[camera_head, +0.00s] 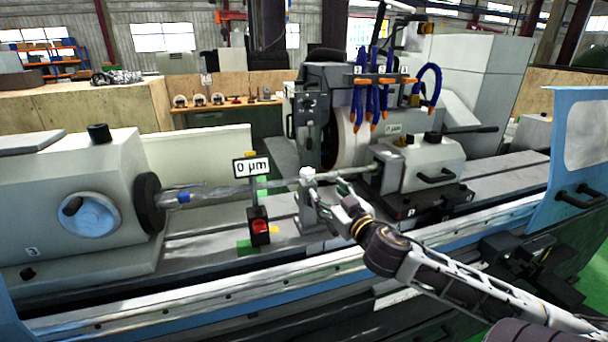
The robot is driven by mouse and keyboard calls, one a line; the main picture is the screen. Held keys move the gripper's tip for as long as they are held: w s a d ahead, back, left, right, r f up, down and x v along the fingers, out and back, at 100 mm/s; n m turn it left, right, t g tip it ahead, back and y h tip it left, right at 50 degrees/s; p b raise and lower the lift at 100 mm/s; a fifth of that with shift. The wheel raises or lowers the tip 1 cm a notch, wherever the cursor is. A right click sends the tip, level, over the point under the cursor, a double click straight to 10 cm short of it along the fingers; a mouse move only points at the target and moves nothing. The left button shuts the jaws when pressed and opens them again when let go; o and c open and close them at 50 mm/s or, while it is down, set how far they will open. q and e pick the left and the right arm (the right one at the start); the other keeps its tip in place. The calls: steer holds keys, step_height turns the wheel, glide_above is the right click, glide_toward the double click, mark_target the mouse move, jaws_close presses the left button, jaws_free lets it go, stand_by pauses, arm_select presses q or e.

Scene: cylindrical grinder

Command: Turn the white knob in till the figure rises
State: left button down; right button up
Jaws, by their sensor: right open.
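A small white knob (307,173) sits on top of a grey upright rest (311,212) at the long thin workpiece (222,190). A white sign (251,167) left of the knob reads "0 µm". Below it stands a black box with a red round face (260,226). My right gripper (330,204) is open, just right of and below the knob, close against the rest. It looks empty, and I cannot tell whether a finger touches the rest. My left gripper is not in view.
The headstock (70,185) with its chuck stands left, and the tailstock (426,162) stands right. The grinding wheel (350,140) and blue hoses (372,100) rise behind the knob. A blue guard (572,150) stands far right. A rail runs along the machine's front.

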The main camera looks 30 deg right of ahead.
mark_target(311, 175)
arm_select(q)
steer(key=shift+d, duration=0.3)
arm_select(e)
steer(key=shift+m, duration=1.1)
steer(key=shift+w+d, duration=0.1)
steer(key=shift+w+d+b, duration=0.2)
steer(key=shift+w+b, duration=0.45)
steer(key=shift+w, duration=0.95)
steer(key=shift+w+d+b, duration=0.15)
steer(key=shift+w+b, duration=0.45)
steer(key=shift+w, duration=1.35)
steer(key=shift+w+d, duration=0.2)
steer(key=shift+w, duration=0.25)
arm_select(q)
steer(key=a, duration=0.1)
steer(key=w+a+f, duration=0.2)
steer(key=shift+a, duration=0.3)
arm_select(e)
steer(key=shift+w, duration=0.25)
